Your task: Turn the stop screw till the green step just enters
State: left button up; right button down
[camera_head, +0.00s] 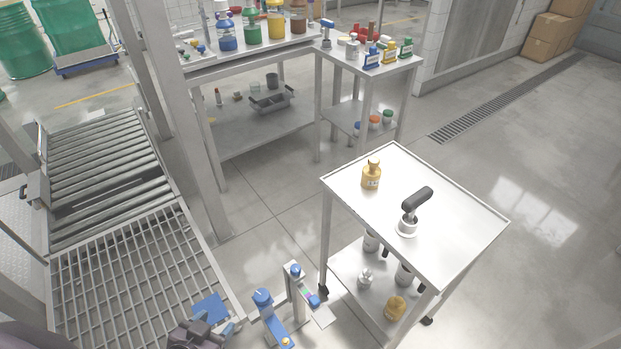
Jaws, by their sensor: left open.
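I cannot tell which of these parts is the stop screw, or whether the green step is in or out. My left gripper (204,327), dark, is at the bottom edge, left of these parts and apart from them. It is open and partly cut off. My right gripper is not in view.
A white cart (455,225) stands to the right with an amber bottle (371,176) and a black-handled tool (415,200) on top. A roller conveyor (105,165) and a metal grating (135,265) lie to the left. Benches with coloured bottles stand behind. The floor between is clear.

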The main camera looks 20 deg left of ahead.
aim_at(296, 269)
jog(key=k+j+u, duration=0.25)
jog(key=k+j, duration=0.4)
jog(key=j, duration=0.15)
